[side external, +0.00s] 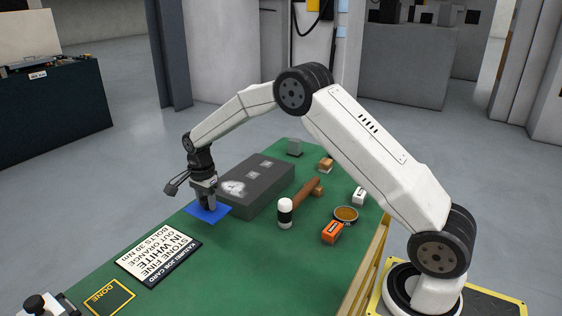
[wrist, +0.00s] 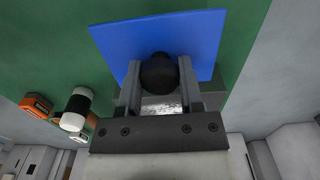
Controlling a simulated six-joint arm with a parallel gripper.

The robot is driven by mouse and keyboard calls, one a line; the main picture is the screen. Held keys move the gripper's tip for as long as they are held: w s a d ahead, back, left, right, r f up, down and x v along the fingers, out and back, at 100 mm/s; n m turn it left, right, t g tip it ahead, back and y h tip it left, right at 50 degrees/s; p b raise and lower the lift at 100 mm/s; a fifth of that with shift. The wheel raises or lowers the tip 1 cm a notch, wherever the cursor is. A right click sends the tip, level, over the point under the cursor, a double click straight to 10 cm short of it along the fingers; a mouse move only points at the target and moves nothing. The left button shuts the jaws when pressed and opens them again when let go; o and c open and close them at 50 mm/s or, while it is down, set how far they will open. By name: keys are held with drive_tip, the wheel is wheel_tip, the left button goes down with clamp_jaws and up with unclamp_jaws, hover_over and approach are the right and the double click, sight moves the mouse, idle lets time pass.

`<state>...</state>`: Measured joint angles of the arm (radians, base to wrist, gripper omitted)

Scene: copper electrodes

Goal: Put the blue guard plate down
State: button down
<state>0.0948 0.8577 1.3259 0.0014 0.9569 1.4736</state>
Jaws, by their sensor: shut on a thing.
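The blue guard plate (side external: 222,214) is a flat, thin square at the left of the dark grey block in the side external view. It also fills the top middle of the wrist view (wrist: 155,30). My gripper (side external: 208,205) points down at it and is shut on its round black knob (wrist: 159,72). The knob sits between the two fingers in the wrist view. The plate looks roughly level, over or on the green bench top (side external: 190,265). I cannot tell whether its underside touches the bench.
The dark grey block (side external: 240,201) stands right beside the plate. A printed job card (side external: 158,257) and a DONE square (side external: 109,297) lie nearer. A white-headed mallet (side external: 285,213), an orange box (side external: 332,232) and a round tin (side external: 346,214) lie right. Green bench shows between card and DONE square.

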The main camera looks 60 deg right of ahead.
sight(205, 224)
drive_tip(key=shift+w+d+f, duration=0.1)
drive_tip(key=shift+w+f, duration=0.75)
drive_tip(key=shift+f, duration=0.15)
drive_tip(key=shift+f, duration=0.1)
drive_tip(key=shift+w+f, duration=0.15)
drive_tip(key=shift+w, duration=0.05)
drive_tip(key=shift+f, duration=1.6)
drive_tip(key=shift+f, duration=0.1)
drive_tip(key=shift+c, duration=1.2)
unclamp_jaws()
wheel_tip(205, 224, up, 12)
drive_tip(key=shift+r, duration=0.15)
